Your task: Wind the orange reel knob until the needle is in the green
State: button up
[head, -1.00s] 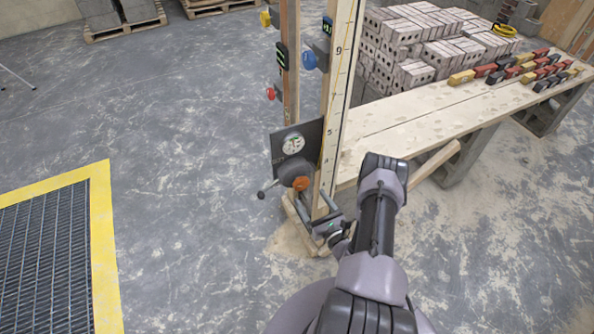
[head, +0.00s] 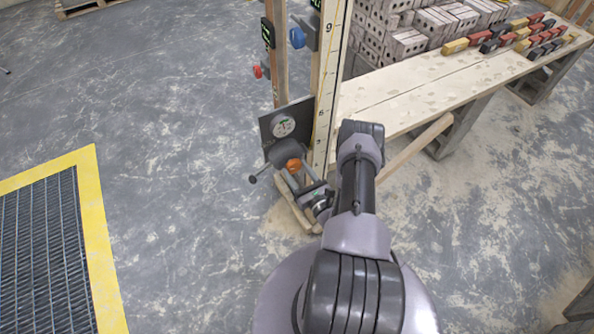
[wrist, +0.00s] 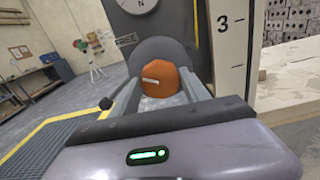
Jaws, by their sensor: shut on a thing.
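The orange reel knob (head: 293,165) sits on the front of a grey reel at the foot of the measuring post. In the wrist view the knob (wrist: 162,81) lies between the two fingers of my gripper (wrist: 160,95), which is shut on it. In the head view my gripper (head: 294,174) reaches the knob from the lower right. The round white dial (head: 283,125) is on a dark plate above the reel. Its needle is too small to read in the head view. The wrist view cuts off the top of the dial (wrist: 137,4).
A crank handle with a dark ball end (head: 253,179) sticks out left of the reel. The numbered post (head: 323,100) rises close to the right. A wooden bench (head: 400,110) with bricks stands behind. A yellow-edged grate (head: 88,200) lies left; floor between is clear.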

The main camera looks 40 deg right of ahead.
jog(key=shift+f+m+b, duration=0.15)
jog(key=shift+m+b, duration=0.5)
jog(key=shift+m, duration=0.45)
jog(key=m, duration=0.2)
jog(key=shift+m+b, duration=0.3)
jog(key=shift+b, duration=0.05)
jog(key=shift+r, duration=0.2)
jog(key=o, duration=1.4)
jog(key=shift+w, duration=0.1)
jog(key=shift+f, duration=0.1)
